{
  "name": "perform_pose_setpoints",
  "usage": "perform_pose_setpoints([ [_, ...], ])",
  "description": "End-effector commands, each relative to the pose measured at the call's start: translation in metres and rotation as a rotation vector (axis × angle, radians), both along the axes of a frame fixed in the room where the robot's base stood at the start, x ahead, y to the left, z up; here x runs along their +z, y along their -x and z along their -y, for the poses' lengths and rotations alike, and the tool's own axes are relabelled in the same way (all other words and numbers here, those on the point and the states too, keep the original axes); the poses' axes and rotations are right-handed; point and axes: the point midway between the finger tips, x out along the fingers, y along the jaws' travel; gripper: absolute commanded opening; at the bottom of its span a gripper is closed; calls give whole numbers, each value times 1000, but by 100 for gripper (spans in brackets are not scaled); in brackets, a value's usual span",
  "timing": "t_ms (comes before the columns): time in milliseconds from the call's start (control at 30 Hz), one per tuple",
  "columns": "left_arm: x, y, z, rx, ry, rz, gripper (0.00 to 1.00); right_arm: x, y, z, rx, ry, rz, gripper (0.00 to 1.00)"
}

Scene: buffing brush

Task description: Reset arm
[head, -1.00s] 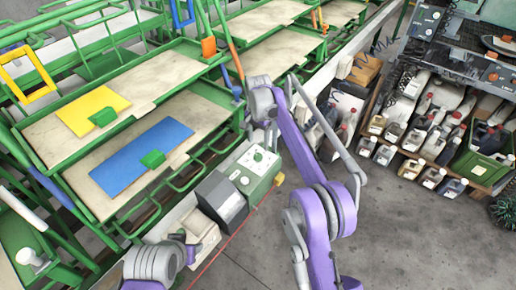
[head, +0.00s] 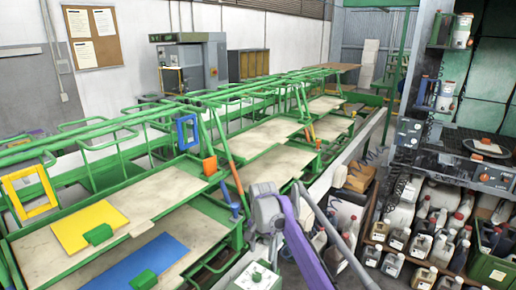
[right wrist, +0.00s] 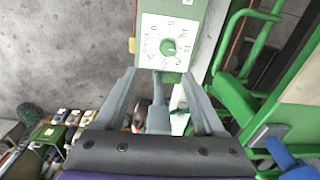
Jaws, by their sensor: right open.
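My right arm (head: 292,235), purple and grey, rises from the bottom of the head view to a grey joint in front of the green racks. In the right wrist view my right gripper (right wrist: 160,73) is open, with its two grey fingers apart and nothing held between them. Beyond the fingertips is a control box with a white dial plate and green knob (right wrist: 168,47). The box (head: 257,277) also shows at the bottom edge of the head view, partly cut off. My left gripper is out of view.
Green racks with pale boards (head: 120,206) run along the left, carrying a yellow panel (head: 90,226) and a blue panel (head: 135,265). On the right are shelves with several bottles (head: 420,245) and a green crate (head: 492,266). Grey floor (right wrist: 65,50) shows in the right wrist view.

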Motion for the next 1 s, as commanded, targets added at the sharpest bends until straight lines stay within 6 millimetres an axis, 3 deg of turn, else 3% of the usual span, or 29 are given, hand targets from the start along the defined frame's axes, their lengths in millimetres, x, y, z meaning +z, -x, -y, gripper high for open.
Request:
perform_pose_setpoints([
  [200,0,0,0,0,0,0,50,44,48,46,108,-7,85,72],
  [367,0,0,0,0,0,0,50,62,97,76,192,-1,150,72],
  [500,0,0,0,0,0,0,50,66,147,101,267,13,208,72],
  [733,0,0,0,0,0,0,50,50,237,134,385,53,300,72],
  [1000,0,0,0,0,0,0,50,-1,335,158,511,120,393,72],
])
